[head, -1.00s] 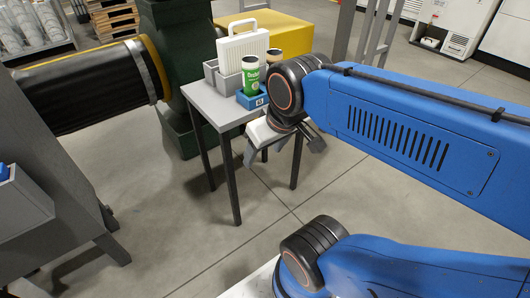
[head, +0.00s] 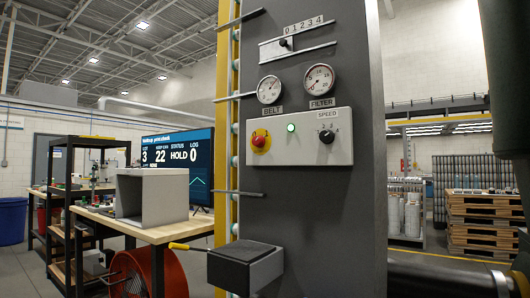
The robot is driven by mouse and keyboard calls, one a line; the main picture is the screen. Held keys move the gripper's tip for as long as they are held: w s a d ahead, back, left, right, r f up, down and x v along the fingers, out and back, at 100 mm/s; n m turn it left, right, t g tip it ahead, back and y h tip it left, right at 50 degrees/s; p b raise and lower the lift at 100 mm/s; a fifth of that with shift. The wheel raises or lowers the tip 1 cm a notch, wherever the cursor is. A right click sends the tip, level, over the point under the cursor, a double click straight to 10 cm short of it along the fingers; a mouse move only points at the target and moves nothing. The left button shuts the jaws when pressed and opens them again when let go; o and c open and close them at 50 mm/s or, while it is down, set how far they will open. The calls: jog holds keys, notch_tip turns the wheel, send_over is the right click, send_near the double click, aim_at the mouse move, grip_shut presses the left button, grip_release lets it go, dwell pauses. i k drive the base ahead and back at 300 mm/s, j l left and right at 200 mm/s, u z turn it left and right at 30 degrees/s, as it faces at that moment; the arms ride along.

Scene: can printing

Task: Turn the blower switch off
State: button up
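No switch labelled as a blower switch can be made out. A dark grey machine column (head: 335,215) stands in the middle of the head view. It carries a pale control panel (head: 300,155) with a red button on a yellow base (head: 261,141), a lit green lamp (head: 291,127) and a SPEED knob (head: 326,136). Above are round gauges labelled BELT (head: 269,90) and FILTER (head: 319,79), and a numbered slider scale (head: 297,42). A red round fan-like drum (head: 150,272) sits low at the left, partly hidden; I cannot tell if it is the blower. My gripper is out of view.
A dark-topped box with a yellow-tipped lever (head: 245,265) juts from the column's lower front. A workbench (head: 150,232) holds a grey open box (head: 150,197), with a lit status screen (head: 200,165) behind. Stacked pallets (head: 485,225) stand at the right.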

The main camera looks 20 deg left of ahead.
aim_at(259, 141)
jog(key=u, duration=0.95)
jog(key=i+l, duration=0.1)
jog(key=i+l+u, duration=0.1)
jog(key=l+u, duration=0.2)
jog(key=i+l+u, duration=0.1)
jog(key=l+u, duration=0.25)
